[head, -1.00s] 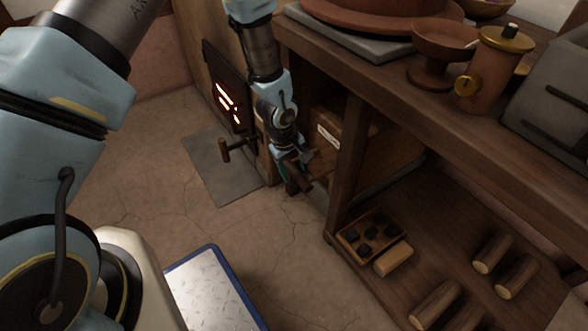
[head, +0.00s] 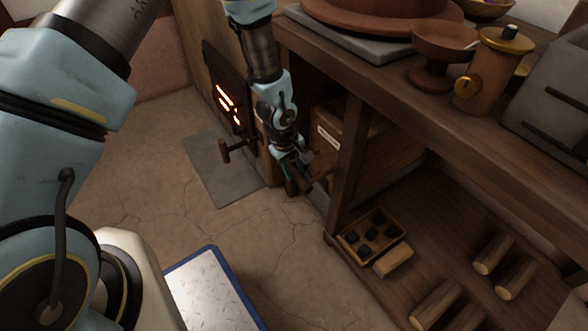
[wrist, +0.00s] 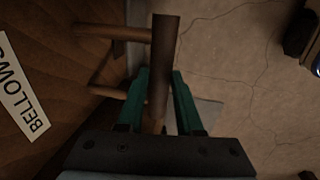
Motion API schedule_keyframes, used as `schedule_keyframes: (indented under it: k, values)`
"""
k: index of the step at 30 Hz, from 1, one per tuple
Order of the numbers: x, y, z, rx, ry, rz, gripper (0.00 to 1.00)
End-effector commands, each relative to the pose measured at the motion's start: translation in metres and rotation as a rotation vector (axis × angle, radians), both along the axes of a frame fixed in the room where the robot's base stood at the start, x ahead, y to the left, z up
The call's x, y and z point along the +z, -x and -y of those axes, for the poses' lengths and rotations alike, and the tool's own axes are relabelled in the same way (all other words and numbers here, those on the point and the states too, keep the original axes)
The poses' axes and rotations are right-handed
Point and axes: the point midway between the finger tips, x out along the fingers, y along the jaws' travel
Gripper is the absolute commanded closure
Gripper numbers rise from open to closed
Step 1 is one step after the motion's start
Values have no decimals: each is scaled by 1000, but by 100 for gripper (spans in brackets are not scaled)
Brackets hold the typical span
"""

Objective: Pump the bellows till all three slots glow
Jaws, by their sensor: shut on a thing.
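My gripper (head: 297,176) is shut on the bellows' wooden handle bar (wrist: 163,60), low beside the bench. In the wrist view the teal fingers (wrist: 160,100) stand on both sides of the bar. Wooden rods run from the bar left to the bellows (wrist: 60,70), whose label is partly cut off. In the head view the bellows (head: 345,135) stands under the bench, partly hidden by a bench post. The dark stove door (head: 217,75) has slots (head: 228,104) that glow orange-white. The lowest slot's glow is small, and I cannot tell whether all three are fully lit.
A T-shaped handle (head: 236,147) sticks out below the stove door, left of my gripper. A grey plate (head: 215,170) lies on the floor. A small box of dark lumps (head: 372,237) and several wooden rollers (head: 492,253) rest on the lower shelf.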

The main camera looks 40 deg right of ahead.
Motion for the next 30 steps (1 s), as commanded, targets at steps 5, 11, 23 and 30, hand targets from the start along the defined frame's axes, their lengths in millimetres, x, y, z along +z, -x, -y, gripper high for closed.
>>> schedule_keyframes:
  k: [5, 11, 23, 30]
  values:
    - [0, 0, 0, 0, 0, 0, 100]
    - [0, 0, 0, 0, -1, 0, 100]
    - [0, 0, 1, 0, 0, 1, 100]
    - [1, 1, 38, 1, 3, 3, 100]
